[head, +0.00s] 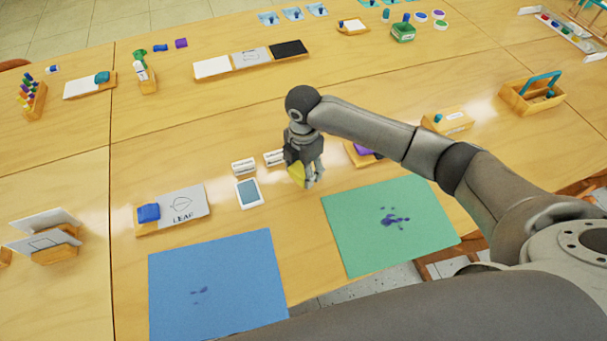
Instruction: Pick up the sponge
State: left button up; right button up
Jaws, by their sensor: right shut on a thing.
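The yellow sponge (296,172) is between the fingers of my right gripper (307,176), seen just above the table's near-middle part. The gripper is shut on it, and the fingers hide part of it. Whether the sponge is clear of the tabletop is hard to tell. My left gripper is not in view.
A green mat (350,240) and a blue mat (220,310), both with dark paint spots, lie in front. Beside the gripper are small white labelled blocks (243,166), a small framed tablet (248,192) and a wooden tray with a purple thing (362,153). A leaf card (183,206) lies left.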

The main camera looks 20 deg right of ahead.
jog(key=s+d+r, duration=0.2)
jog(key=s+r, duration=0.3)
jog(key=s, duration=0.1)
jog(key=s+d+r, duration=0.2)
jog(key=s+r, duration=0.3)
jog(key=s, duration=0.2)
jog(key=shift+d, duration=0.35)
jog(key=shift+s, duration=0.1)
